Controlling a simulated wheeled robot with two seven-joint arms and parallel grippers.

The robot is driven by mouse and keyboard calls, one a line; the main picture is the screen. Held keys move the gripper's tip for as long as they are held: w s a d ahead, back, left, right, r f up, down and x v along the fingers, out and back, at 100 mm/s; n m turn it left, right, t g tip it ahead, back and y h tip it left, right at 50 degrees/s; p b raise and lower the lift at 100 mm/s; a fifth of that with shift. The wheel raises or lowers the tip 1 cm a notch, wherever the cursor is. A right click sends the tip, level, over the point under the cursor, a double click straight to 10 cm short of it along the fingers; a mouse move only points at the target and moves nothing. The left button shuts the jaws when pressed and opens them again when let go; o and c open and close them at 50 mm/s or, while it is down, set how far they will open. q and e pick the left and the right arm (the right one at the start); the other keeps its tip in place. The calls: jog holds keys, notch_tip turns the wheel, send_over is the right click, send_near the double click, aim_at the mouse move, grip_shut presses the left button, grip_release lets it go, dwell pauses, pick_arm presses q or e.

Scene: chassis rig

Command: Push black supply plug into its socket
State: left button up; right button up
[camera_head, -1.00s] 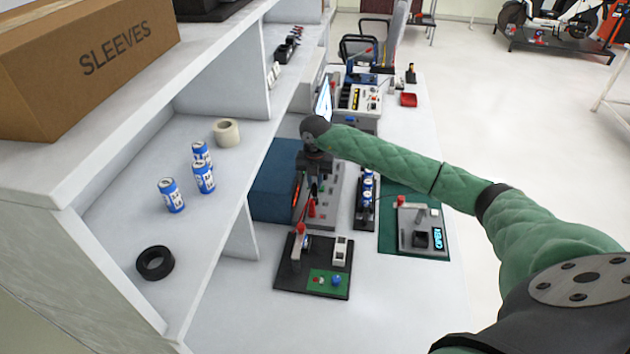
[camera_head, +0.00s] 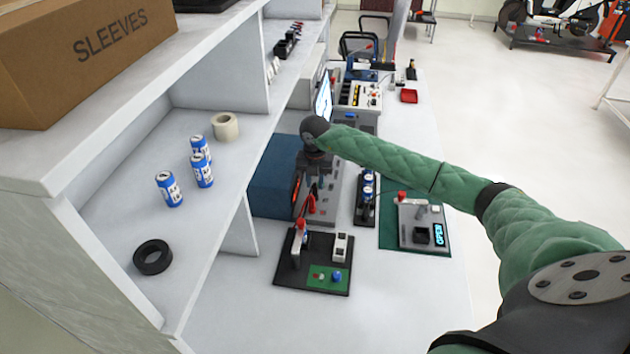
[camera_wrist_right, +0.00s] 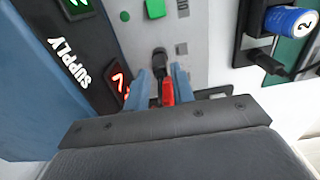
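My right gripper (camera_head: 313,184) points down over the grey panel (camera_wrist_right: 205,60) beside the blue supply box (camera_head: 273,185). In the right wrist view its two blue-grey fingers (camera_wrist_right: 162,72) stand apart, with gaps beside what lies between them. A black plug (camera_wrist_right: 159,58) shows between and just beyond the fingertips. A red plug (camera_wrist_right: 168,92) shows close beside it, also between the fingers in the picture. The black plug's far end lies against the panel in the picture; I cannot tell how deep it sits, and its socket is hidden. My left gripper is out of view.
The supply box face with a red display (camera_wrist_right: 120,82) stands close on the left. A dark holder with blue cells (camera_head: 367,190) is to the right, then a fixture reading OPEN (camera_head: 413,226). A black board (camera_head: 292,272) lies in front. The shelf (camera_head: 120,215) is at left.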

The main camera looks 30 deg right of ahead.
aim_at(315, 186)
jog(key=shift+o, duration=1.3)
jog(key=shift+r, duration=0.15)
jog(key=shift+r+b, duration=0.3)
jog(key=shift+r, duration=0.1)
notch_tip(315, 186, up, 7)
jog(key=b, duration=0.2)
jog(key=shift+f, duration=0.15)
